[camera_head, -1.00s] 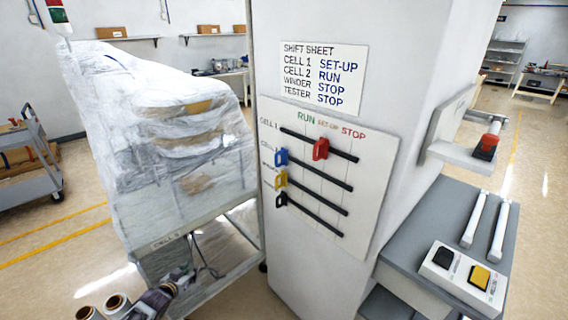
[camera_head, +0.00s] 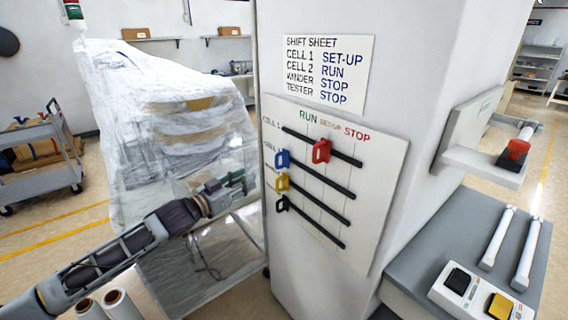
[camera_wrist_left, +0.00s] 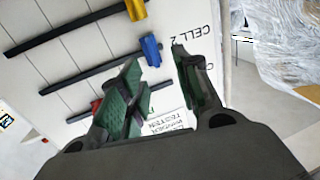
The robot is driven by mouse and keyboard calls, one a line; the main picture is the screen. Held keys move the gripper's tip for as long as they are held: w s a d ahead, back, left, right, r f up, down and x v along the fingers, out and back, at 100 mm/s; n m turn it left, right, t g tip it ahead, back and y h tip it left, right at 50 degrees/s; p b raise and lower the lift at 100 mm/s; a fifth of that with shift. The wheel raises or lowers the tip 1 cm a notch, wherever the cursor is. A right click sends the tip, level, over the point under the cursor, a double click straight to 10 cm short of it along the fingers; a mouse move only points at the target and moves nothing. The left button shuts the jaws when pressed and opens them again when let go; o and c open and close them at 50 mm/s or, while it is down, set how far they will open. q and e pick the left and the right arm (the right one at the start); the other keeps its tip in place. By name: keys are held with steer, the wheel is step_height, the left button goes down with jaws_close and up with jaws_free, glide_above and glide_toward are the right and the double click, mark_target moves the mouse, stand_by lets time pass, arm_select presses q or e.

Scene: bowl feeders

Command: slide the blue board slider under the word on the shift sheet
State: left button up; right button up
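The blue slider (camera_head: 282,159) sits at the left end of the second rail, labelled CELL 2, near the RUN column of the white board (camera_head: 375,215). The shift sheet (camera_head: 328,75) above reads CELL 2 RUN. My left gripper (camera_head: 234,183) is left of the board, apart from it and a little lower than the blue slider. In the left wrist view its green fingers (camera_wrist_left: 160,82) are spread with nothing between them. The blue slider (camera_wrist_left: 150,50) shows there just beyond the fingertips, beside the CELL 2 label. My right gripper is not seen.
The red slider (camera_head: 321,151) is on the top rail, around SET-UP. The yellow slider (camera_head: 282,182) and black slider (camera_head: 282,204) sit close below the blue one at the left ends. A wrapped machine (camera_head: 165,120) stands left; a grey bench (camera_head: 450,245) stands right.

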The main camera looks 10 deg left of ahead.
mark_target(276, 164)
arm_select(q)
steer(key=shift+s+d+r+h, duration=0.25)
steer(key=shift+d+r+h, duration=0.05)
steer(key=shift+d+r, duration=0.35)
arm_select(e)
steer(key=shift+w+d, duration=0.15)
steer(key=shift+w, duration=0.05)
arm_select(q)
steer(key=shift+a, duration=0.1)
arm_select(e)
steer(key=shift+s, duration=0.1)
arm_select(q)
steer(key=shift+p+x, duration=1.05)
steer(key=shift+x, duration=5.8)
steer(key=shift+f, duration=0.15)
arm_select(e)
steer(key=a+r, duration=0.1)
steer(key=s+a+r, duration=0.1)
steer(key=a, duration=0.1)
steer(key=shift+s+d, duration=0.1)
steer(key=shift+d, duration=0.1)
